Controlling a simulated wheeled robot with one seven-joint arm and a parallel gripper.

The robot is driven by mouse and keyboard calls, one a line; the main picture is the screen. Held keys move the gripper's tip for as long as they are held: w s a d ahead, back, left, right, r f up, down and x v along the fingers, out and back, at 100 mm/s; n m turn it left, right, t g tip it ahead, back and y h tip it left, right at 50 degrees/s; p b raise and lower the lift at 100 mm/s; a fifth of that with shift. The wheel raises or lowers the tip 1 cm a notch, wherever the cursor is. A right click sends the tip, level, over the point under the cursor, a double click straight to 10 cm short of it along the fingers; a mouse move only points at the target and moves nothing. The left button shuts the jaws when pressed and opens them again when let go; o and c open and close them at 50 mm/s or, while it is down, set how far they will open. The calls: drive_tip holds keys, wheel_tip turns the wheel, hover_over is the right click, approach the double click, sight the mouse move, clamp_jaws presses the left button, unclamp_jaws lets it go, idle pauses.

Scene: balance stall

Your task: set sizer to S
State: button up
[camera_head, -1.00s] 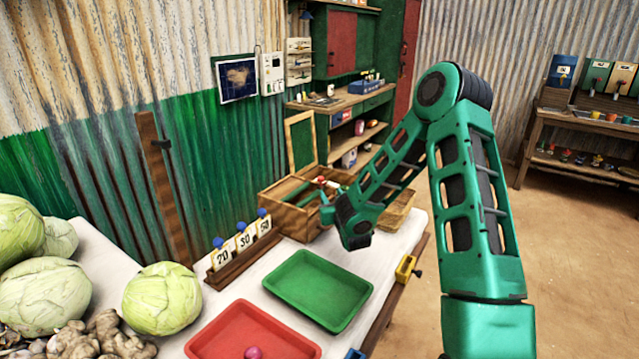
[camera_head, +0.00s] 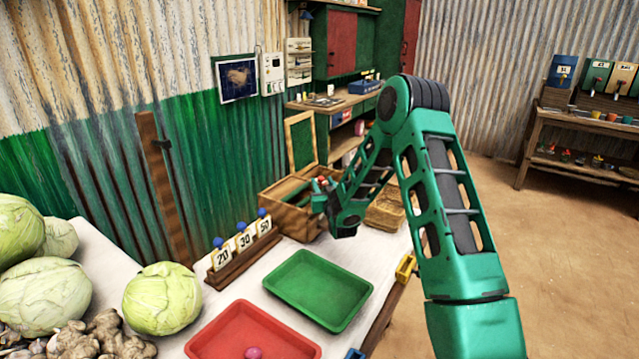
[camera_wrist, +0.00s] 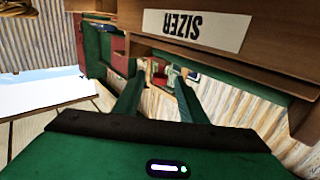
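In the wrist view, a brown wooden body with a pale label reading SIZER (camera_wrist: 196,30), upside down, fills the top, close above my gripper. In the head view, an open wooden box (camera_head: 288,219) with a raised green-panelled lid stands at the table's far end. I cannot read a label on it there. My gripper (camera_head: 316,203) is at its right front side, partly overlapping it. In the wrist view my gripper (camera_wrist: 160,98) has its two green fingers apart with nothing held between them. No S mark or setting is readable.
A green tray (camera_head: 318,318) and a red tray (camera_head: 210,343) lie on the white table. Cabbages (camera_head: 162,300) are at left. A yellow block (camera_head: 405,266) sits at the right edge.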

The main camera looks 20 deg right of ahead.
sight(322, 181)
drive_tip(key=shift+w+d, duration=0.15)
drive_tip(key=shift+w, duration=0.65)
drive_tip(key=shift+w+d, duration=0.15)
drive_tip(key=shift+w, duration=0.65)
clamp_jaws()
drive_tip(key=shift+w+a, duration=0.45)
drive_tip(key=shift+w, duration=0.2)
unclamp_jaws()
drive_tip(key=shift+s, duration=0.1)
